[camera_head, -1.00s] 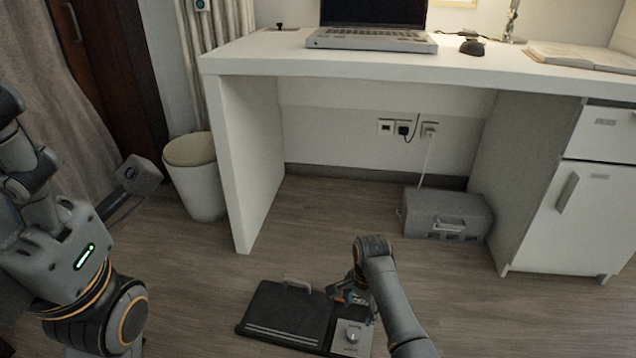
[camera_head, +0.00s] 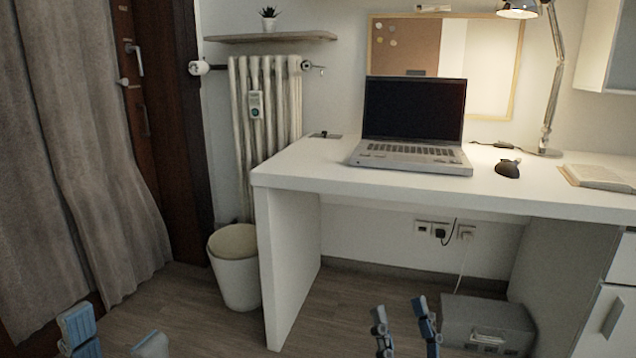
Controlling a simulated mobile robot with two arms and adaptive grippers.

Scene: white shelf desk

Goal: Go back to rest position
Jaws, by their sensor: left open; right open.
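My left gripper (camera_head: 114,330) shows at the bottom left edge, in front of the curtain and floor. Its two blue-grey fingers are apart with nothing between them. My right gripper (camera_head: 401,315) shows at the bottom edge, right of the middle, in front of the floor under the desk. Its two fingers point up and are spread, with nothing between them. The rest of both arms is below the picture. Both grippers appear lower than the white desk (camera_head: 400,188) top and touch nothing that I can see.
A laptop (camera_head: 414,120), a dark mouse (camera_head: 507,168), an open book (camera_head: 598,178) and a lamp (camera_head: 553,95) are on the desk. A white bin (camera_head: 236,275) stands left of the desk leg. A grey box (camera_head: 487,322) lies under the desk, close behind my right gripper in the picture.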

